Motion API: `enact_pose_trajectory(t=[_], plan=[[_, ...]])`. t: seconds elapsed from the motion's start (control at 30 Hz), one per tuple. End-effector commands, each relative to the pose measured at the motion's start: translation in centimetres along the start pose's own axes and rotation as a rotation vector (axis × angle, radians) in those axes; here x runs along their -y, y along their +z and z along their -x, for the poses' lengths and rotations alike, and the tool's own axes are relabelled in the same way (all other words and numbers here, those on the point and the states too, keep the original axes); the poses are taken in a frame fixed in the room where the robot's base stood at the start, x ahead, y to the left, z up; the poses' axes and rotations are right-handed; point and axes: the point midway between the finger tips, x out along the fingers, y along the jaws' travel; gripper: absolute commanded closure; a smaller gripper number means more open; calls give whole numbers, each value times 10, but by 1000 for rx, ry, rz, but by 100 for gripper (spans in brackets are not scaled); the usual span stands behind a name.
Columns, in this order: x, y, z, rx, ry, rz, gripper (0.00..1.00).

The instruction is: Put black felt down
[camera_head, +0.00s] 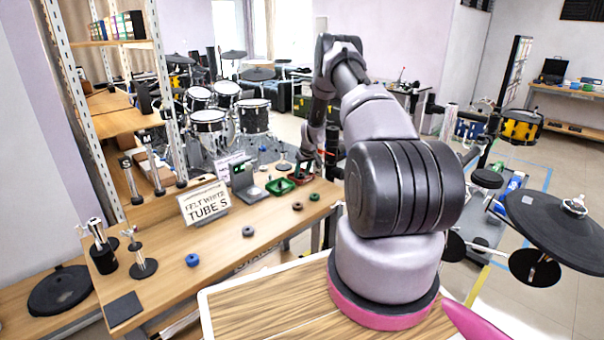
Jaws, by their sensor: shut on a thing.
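My gripper (305,166) points down at the far right end of the wooden table, above a small red tray (299,182). It is shut on a small dark thing, which fits the black felt; fingers and felt are too small and dark to separate clearly. I cannot tell whether the felt touches the tray. A green tray (280,187) sits just left of the red one.
Loose felt rings lie on the table (225,275): blue (192,260), grey (248,231), dark red (297,206) and green (314,197). The front middle is mostly clear.

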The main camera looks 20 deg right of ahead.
Motion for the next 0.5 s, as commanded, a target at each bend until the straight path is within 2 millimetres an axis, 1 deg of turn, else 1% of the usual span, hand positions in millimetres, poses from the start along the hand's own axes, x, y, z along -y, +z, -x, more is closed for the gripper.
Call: enact_pose_trajectory(t=[0.07, 0.1, 0.17, 0.5], plan=[[0, 1, -2, 1, 0, 0, 100], [0, 1, -2, 0, 0, 0, 44], [0, 1, -2, 0, 0, 0, 21], [0, 0, -1, 0, 0, 0, 21]])
